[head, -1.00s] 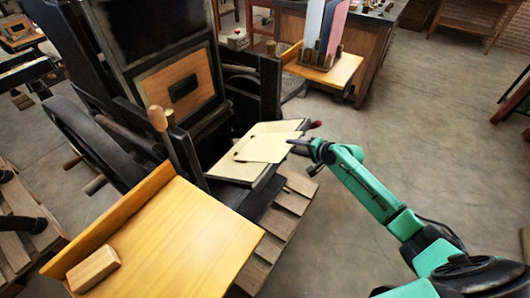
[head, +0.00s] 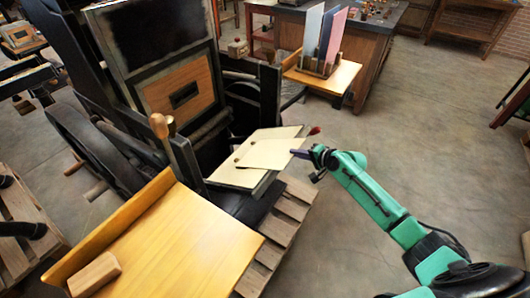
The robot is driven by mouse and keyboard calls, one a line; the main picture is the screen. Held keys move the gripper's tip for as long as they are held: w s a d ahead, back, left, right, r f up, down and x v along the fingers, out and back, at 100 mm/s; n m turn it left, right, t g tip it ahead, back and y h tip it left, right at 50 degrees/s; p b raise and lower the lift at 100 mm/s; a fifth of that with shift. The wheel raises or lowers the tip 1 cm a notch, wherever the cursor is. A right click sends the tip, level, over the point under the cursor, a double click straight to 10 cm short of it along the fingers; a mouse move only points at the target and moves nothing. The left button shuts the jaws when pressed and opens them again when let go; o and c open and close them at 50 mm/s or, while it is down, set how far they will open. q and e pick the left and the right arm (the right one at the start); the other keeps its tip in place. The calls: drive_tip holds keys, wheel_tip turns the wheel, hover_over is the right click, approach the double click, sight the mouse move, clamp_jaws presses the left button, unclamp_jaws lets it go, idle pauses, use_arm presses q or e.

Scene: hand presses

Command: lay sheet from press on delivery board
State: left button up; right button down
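A cream sheet (head: 270,153) lies on the open bed of the black press (head: 240,178), its right corner close to my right gripper. My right gripper (head: 296,153) reaches in from the right, its dark fingertips at the sheet's right corner. Whether the fingers are shut on the sheet is too small to tell. A yellow wooden board with a raised back edge (head: 185,245), likely the delivery board, stands at the lower left in front of the press and bears only a wooden block (head: 95,274). My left gripper is not in view.
A smaller wooden board (head: 340,78) behind the press carries a rack with upright coloured sheets (head: 325,38). Floor at the right is clear.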

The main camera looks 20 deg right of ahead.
wheel_tip(320, 180, up, 5)
drive_tip(key=s+d+p, duration=0.2)
drive_tip(key=s+p, duration=0.1)
drive_tip(key=p, duration=0.2)
drive_tip(key=shift+d, duration=0.25)
drive_tip(key=shift+w+r, duration=0.1)
drive_tip(key=shift+w, duration=0.05)
idle(0.6)
